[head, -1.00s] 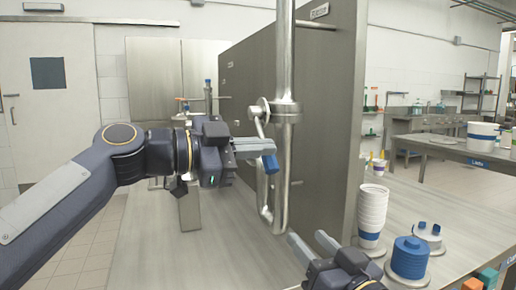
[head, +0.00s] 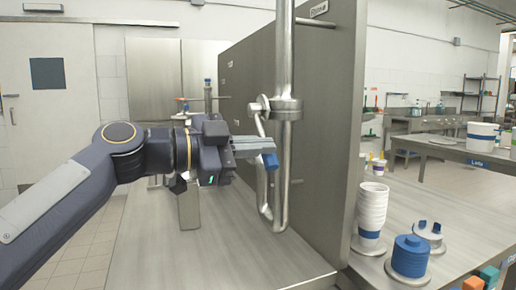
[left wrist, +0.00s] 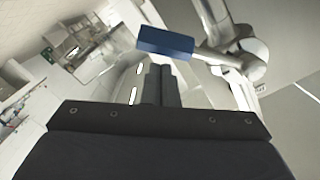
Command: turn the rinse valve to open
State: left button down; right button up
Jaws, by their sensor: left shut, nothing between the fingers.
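The rinse valve is on a vertical steel pipe (head: 285,60) in front of a steel partition. Its lever ends in a blue grip (head: 270,161), which shows just below my left fingertips. In the left wrist view the blue grip (left wrist: 165,41) lies across, just beyond the fingertips, and its metal arm (left wrist: 217,57) runs right to the pipe body. My left gripper (head: 268,146) is shut and empty beside the grip; its closed fingers (left wrist: 160,84) also show in the wrist view. I cannot tell whether they touch the grip. My right gripper is out of view.
The steel partition (head: 325,120) stands close behind and right of the pipe, with a rinse sign (head: 319,10) on top. Right of it are stacked white cups (head: 371,212), a blue lidded stack (head: 410,256) and a white stand (head: 429,235). The counter (head: 190,262) below my left arm is mostly clear.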

pick_arm(q)
jog(key=shift+w+a+f+m+b, duration=0.1)
jog(key=shift+w+f+m+b, duration=0.2)
jog(key=shift+f+m+b, duration=0.45)
jog(key=shift+w+a+f+m+b, duration=0.1)
jog(key=shift+w+f+m+b, duration=0.2)
jog(key=shift+b, duration=0.7)
jog(key=shift+w+a+f+m+b, duration=0.25)
jog(key=shift+w+f+m+b, duration=0.2)
jog(key=shift+w+m+b, duration=0.25)
jog(key=shift+w+a+f+m+b, duration=0.2)
jog(key=shift+w+f+m+b, duration=0.3)
jog(key=shift+w+m, duration=0.3)
jog(key=shift+w+a+f+m+b, duration=0.25)
jog(key=shift+w+f+m+b, duration=0.1)
jog(key=shift+w+m+b, duration=0.35)
jog(key=shift+a, duration=0.1)
jog(key=v, duration=0.7)
jog(key=shift+s+a+b, duration=0.2)
jog(key=shift+a+b, duration=0.1)
jog(key=shift+b, duration=0.1)
